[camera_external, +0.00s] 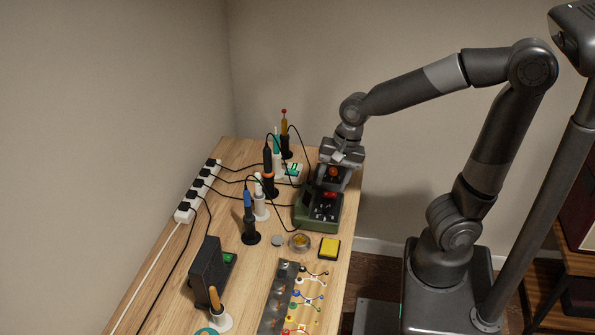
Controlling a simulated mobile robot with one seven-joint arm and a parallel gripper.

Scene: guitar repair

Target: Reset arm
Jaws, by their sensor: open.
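A green soldering station (318,222) with a dark sloped face sits near the right edge of the workbench. A red display or marking (330,194) shows on its upper part. My gripper (333,180) points down over the back of the station, with an orange-red round part between or just behind its fingers. The gripper is open. I cannot tell whether it touches the station. The dial and its setting are too small or hidden to make out.
Several irons stand upright in holders left of the station, including a blue-handled one (248,215). Black cables run to a white power strip (184,212). A yellow pad (329,249), a small round tin (299,242) and a parts strip (277,300) lie in front.

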